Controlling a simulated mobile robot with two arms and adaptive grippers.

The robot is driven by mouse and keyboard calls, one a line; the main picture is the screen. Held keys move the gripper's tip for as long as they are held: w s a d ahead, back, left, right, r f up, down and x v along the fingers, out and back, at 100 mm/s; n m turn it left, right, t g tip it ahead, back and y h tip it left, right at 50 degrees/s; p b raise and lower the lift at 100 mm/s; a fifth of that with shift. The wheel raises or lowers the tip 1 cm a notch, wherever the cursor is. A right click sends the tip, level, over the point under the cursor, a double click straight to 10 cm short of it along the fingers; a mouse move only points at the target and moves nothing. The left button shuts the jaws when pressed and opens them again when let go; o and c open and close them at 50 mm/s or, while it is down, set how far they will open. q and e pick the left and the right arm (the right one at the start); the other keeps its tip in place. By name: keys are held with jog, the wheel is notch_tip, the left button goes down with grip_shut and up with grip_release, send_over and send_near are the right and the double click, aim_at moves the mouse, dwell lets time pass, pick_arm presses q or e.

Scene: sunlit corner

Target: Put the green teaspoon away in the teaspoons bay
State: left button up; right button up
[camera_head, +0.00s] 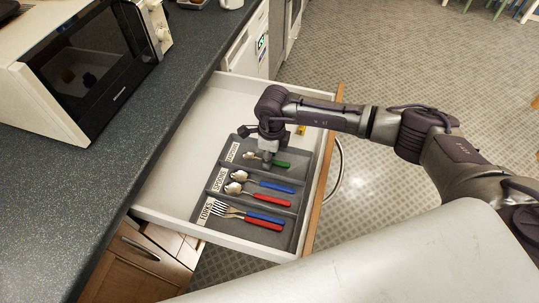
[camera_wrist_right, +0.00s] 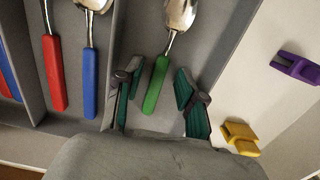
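The green teaspoon (camera_head: 282,164) lies in the top bay of the grey cutlery tray (camera_head: 225,176), its bowl towards the bay's label (camera_head: 232,152), which is too small to read surely. In the right wrist view the green teaspoon (camera_wrist_right: 156,84) lies on the bay floor. My right gripper (camera_head: 267,162) is down at that bay. In the right wrist view my right gripper (camera_wrist_right: 156,95) is open, with one finger on each side of the green handle and gaps visible. My left gripper is not in view.
The middle bay holds spoons with blue (camera_head: 277,187) and red (camera_head: 272,200) handles; the bottom bay holds forks (camera_head: 232,211). A yellow clip (camera_wrist_right: 240,138) and a purple clip (camera_wrist_right: 295,67) lie beside the tray in the open white drawer (camera_head: 172,165). A microwave (camera_head: 95,62) stands on the counter.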

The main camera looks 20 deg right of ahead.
notch_tip(320, 180, up, 12)
jog(key=b, duration=0.2)
jog(key=shift+s+d+r, duration=0.15)
jog(key=shift+d+r, duration=0.1)
jog(key=shift+d, duration=0.1)
dwell(0.3)
